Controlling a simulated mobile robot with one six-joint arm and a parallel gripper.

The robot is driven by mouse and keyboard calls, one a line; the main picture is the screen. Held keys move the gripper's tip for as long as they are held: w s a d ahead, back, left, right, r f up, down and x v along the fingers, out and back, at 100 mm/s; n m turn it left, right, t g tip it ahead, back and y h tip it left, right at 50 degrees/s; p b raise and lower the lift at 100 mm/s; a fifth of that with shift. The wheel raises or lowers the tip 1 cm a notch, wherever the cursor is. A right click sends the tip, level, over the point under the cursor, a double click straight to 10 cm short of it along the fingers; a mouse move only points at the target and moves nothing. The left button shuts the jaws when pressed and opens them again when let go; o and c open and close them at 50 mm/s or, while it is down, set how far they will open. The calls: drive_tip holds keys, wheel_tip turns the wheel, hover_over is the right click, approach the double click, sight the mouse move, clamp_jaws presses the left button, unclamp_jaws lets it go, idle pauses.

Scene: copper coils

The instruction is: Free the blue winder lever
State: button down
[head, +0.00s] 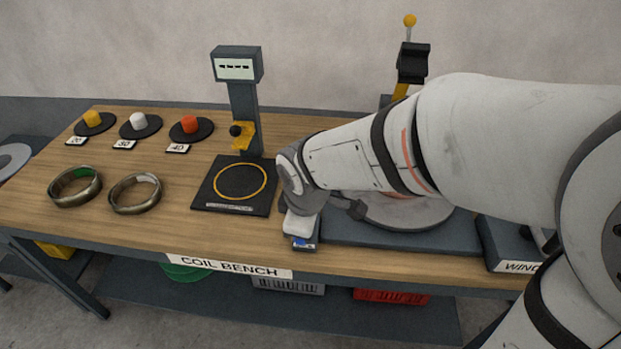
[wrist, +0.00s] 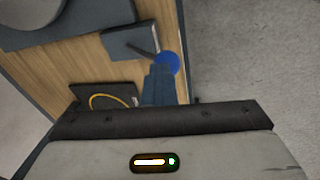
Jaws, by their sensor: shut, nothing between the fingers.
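The blue winder lever shows in the wrist view as a round blue knob (wrist: 168,63) on a thin dark arm above a dark box (wrist: 125,42). My gripper (wrist: 158,75) is shut and empty, its fingertips right at the knob's near side; whether they touch I cannot tell. The knob and my fingertips cannot be made out clearly there.
The scale plate with a yellow ring (head: 205,194) stands just left of my gripper. My arm partly covers the winder's round plate (head: 410,214). Two coils (head: 57,201) (head: 122,208) lie at the left. A box labelled WIND (head: 506,252) stands at the right.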

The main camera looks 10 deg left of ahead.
drive_tip(key=s+p+v, duration=0.1)
drive_tip(key=p+v, duration=0.1)
drive_tip(key=v, duration=1)
drive_tip(key=shift+d, duration=0.35)
drive_tip(key=s+d+f+m, duration=0.1)
drive_tip(key=d+m, duration=0.7)
drive_tip(key=d, duration=0.2)
drive_tip(key=s+d+f+m, duration=0.1)
drive_tip(key=d+f+m, duration=0.1)
drive_tip(key=d+m, duration=0.6)
drive_tip(key=d, duration=0.3)
drive_tip(key=shift+m+h, duration=0.4)
drive_tip(key=shift+s+d+f, duration=0.1)
drive_tip(key=shift+s, duration=0.05)
